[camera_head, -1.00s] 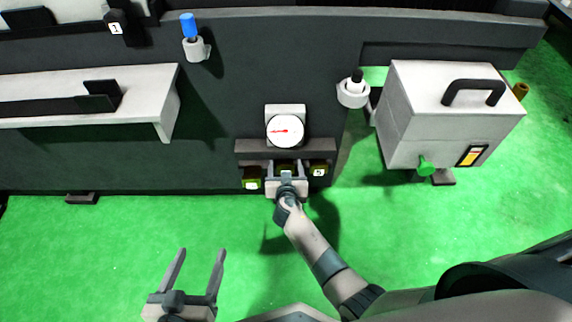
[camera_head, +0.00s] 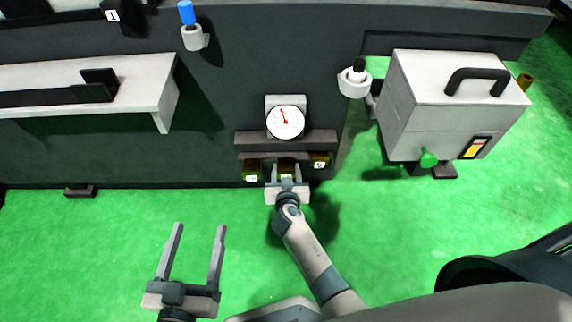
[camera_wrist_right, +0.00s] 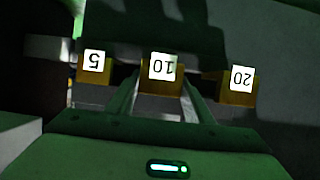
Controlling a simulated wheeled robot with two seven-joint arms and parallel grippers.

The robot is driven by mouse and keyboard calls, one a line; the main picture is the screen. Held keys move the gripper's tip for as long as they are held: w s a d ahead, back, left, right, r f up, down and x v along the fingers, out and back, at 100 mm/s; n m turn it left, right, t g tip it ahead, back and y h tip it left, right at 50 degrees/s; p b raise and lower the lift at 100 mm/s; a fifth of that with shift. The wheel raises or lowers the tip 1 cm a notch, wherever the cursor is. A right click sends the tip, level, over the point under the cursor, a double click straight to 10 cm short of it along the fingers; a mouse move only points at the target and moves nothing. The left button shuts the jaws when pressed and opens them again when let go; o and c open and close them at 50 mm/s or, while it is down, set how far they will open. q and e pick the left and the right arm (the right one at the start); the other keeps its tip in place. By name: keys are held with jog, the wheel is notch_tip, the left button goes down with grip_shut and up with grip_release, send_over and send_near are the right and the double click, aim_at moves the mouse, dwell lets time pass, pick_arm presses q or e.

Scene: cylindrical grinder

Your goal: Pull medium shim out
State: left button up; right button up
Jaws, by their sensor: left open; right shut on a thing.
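The medium shim (camera_head: 287,169) is an amber block labelled 10, between two similar blocks below the dial. It also shows in the right wrist view (camera_wrist_right: 163,88), where the label reads upside down. My right gripper (camera_head: 287,183) is shut on it, with one finger on each side. The block sits at the front of the dark holder (camera_head: 287,138); its inner end is hidden, so I cannot tell how far it is out. My left gripper (camera_head: 199,232) is open and empty above the green floor at lower left.
Shim 5 (camera_wrist_right: 94,66) and shim 20 (camera_wrist_right: 240,84) flank the held shim closely. A round dial (camera_head: 285,122) sits above the holder. A grey box (camera_head: 440,105) with a black handle stands at right. The green floor in front is clear.

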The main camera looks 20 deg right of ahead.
jog(key=shift+s+a+f, duration=0.1)
jog(key=shift+s+a, duration=0.05)
jog(key=shift+s, duration=0.15)
jog(key=o, duration=1.5)
jog(key=shift+s, duration=0.1)
